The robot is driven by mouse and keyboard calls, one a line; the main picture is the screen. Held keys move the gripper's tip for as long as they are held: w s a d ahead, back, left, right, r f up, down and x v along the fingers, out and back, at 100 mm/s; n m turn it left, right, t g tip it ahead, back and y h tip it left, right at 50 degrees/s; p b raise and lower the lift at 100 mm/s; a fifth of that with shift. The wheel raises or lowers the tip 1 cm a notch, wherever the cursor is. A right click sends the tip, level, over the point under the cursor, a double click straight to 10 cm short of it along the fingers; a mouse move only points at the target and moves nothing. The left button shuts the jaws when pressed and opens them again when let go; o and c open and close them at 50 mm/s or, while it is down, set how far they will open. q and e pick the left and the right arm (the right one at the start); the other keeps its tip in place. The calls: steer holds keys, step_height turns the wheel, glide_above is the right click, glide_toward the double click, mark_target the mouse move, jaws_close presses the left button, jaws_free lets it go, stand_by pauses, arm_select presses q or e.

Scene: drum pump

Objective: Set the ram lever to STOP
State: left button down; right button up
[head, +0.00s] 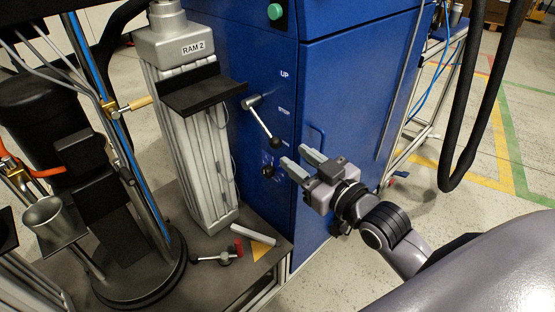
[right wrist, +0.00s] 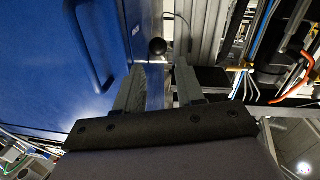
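The ram lever (head: 262,122) is a silver rod with a black ball knob on the blue cabinet's front. It slants down to the right from its pivot, its knob beside the lowest, partly hidden label. The UP label (head: 286,73) and STOP label (head: 284,110) are above that knob. My right gripper (head: 295,157) is open and empty, just below and right of the knob. In the right wrist view, a black ball (right wrist: 157,46) shows between and beyond the open fingers; I cannot tell which knob it is. My left gripper is not in view.
A second black knob (head: 268,171) sits lower on the blue cabinet (head: 340,90). The RAM 2 column (head: 195,130) with a black bracket stands to the left. Black hoses hang at right.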

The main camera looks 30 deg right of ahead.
mark_target(277, 141)
steer(key=shift+w+a+r+b, duration=0.1)
steer(key=shift+w+a+b, duration=0.15)
steer(key=shift+w, duration=0.95)
steer(key=shift+w+a+r+b, duration=0.1)
steer(key=shift+w+a, duration=0.1)
steer(key=shift+w, duration=1)
steer(key=shift+w+a+b, duration=0.2)
steer(key=shift+w+a, duration=0.05)
steer(key=shift+w, duration=0.95)
jaws_close()
